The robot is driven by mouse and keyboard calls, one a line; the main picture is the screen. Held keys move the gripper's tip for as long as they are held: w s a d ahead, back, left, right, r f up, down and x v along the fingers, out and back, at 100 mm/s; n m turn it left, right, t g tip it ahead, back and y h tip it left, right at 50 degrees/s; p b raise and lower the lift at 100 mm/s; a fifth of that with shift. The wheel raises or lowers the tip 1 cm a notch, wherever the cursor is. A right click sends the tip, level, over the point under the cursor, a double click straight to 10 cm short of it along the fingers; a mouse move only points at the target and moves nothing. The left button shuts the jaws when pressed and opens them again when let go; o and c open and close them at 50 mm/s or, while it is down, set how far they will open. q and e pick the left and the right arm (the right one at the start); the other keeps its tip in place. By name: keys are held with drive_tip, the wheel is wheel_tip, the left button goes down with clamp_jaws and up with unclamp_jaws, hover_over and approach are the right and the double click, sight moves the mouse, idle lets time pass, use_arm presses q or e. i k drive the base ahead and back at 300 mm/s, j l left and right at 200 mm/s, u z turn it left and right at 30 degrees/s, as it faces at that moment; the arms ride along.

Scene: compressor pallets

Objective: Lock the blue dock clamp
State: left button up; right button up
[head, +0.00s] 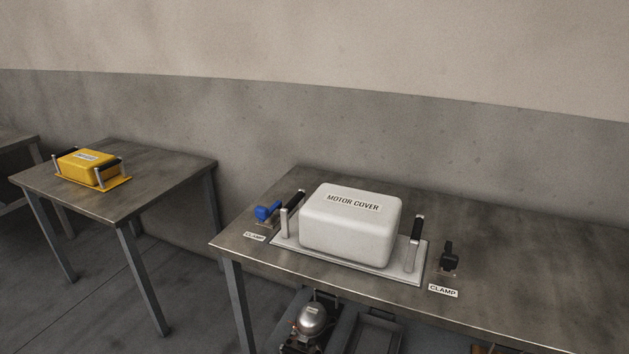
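The blue dock clamp (267,212) stands on the metal table (512,280), just left of the white motor cover (350,222). A "CLAMP" label (255,237) lies in front of it. Its blue handle appears to lie low and roughly level; I cannot tell whether it is locked. The motor cover sits on a light base plate (401,277) with an upright handle at each side. A black clamp (449,259) stands right of the plate, with its own label (443,291). Neither of my grippers is in view.
A second table (150,163) at the left holds a yellow cover (87,165) with handles. A silver compressor (312,320) and a grey tray (372,330) are below the front table edge. A wall runs behind. The table's right side looks clear.

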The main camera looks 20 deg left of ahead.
sight(262, 214)
drive_tip(key=j+u, duration=0.15)
drive_tip(key=u, duration=0.2)
drive_tip(key=i+j+u, duration=0.15)
drive_tip(key=u, duration=0.2)
